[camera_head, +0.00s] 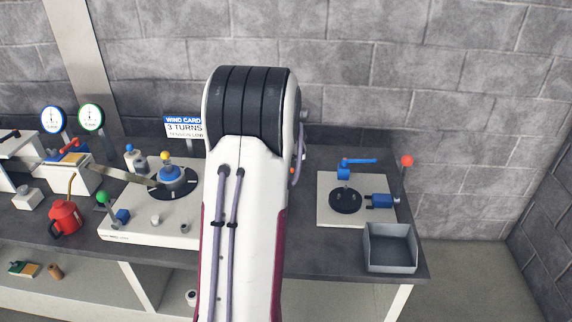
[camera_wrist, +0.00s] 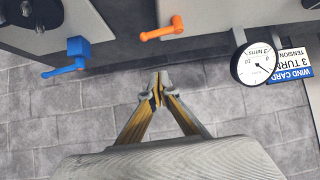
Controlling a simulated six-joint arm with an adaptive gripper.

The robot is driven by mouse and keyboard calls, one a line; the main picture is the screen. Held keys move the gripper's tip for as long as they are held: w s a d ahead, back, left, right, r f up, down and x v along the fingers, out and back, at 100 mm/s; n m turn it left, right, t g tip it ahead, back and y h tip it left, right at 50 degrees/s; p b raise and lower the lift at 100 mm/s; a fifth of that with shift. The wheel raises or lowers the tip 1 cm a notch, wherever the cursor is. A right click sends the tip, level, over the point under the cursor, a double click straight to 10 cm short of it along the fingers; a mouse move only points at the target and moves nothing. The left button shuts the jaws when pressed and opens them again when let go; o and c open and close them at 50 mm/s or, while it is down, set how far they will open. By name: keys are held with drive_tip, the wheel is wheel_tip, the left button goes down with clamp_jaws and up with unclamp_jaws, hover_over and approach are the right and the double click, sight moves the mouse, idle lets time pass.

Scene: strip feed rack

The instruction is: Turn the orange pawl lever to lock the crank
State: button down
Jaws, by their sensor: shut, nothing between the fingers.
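The orange pawl lever (camera_wrist: 162,30) shows in the wrist view at the top middle, on the edge of a pale plate. Its arm points to the left there, with a short upright hub at the right end. My gripper (camera_wrist: 160,78) is shut and empty, with its fingertips below the lever in the picture and apart from it. In the head view my arm covers the middle of the bench, so I cannot make out the lever or my fingertips there. I cannot pick out the crank with certainty.
A blue lever (camera_wrist: 65,60) and a round dial (camera_wrist: 258,63) flank the orange lever in the wrist view. The wind card (camera_head: 183,127) stands at the bench's back. A grey bin (camera_head: 390,266) sits at the right. A red can (camera_head: 64,219) stands at the left.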

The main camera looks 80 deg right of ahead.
drive_tip(key=shift+d+f, duration=0.1)
drive_tip(key=shift+d, duration=0.05)
idle(0.4)
drive_tip(key=shift+w+d+f, duration=0.1)
drive_tip(key=shift+d+f, duration=0.6)
drive_tip(key=shift+f, duration=0.65)
drive_tip(key=shift+d+f, duration=0.7)
drive_tip(key=shift+f, duration=0.6)
drive_tip(key=shift+w+d+f, duration=0.1)
drive_tip(key=shift+d+f, duration=0.6)
drive_tip(key=shift+f, duration=0.65)
